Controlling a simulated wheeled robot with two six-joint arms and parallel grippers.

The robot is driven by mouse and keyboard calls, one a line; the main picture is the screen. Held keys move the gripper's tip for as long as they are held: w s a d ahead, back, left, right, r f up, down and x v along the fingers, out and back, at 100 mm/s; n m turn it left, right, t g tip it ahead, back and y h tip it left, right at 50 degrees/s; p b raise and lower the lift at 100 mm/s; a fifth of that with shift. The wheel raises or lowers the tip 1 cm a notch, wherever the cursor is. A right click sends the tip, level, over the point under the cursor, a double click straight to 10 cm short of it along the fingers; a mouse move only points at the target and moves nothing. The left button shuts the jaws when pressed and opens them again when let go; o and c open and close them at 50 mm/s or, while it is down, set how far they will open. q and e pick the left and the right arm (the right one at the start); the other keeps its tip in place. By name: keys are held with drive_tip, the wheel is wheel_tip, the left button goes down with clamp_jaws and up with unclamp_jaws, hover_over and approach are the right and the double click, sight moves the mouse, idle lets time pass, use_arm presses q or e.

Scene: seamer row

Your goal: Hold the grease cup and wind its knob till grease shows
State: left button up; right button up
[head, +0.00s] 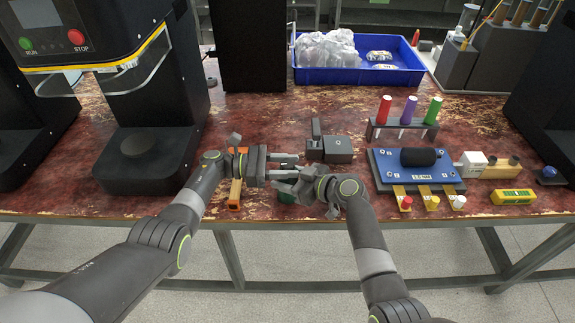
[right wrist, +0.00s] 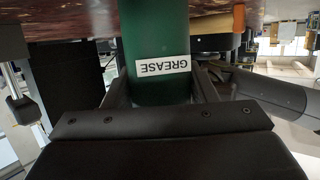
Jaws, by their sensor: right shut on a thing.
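The grease cup is a green cylinder with a white GREASE label (right wrist: 162,67), large in the right wrist view. In the head view only a small green part of the cup (head: 286,197) shows below my right gripper (head: 300,188). My right gripper is shut on the cup, one finger on each side of it. My left gripper (head: 286,166) is just left of and above the right one, its two fingers pointing right with a gap between them. I cannot make out the knob or any grease.
An orange tool (head: 235,194) lies under my left wrist. A dark metal block (head: 330,149) stands just behind the grippers. To the right are a blue plate fixture (head: 384,177), a rack of coloured handles (head: 387,132) and a yellow block (head: 513,197). A blue bin (head: 345,76) is at the back.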

use_arm(q)
drive_tip(key=a, duration=0.7)
drive_tip(key=shift+a, duration=0.3)
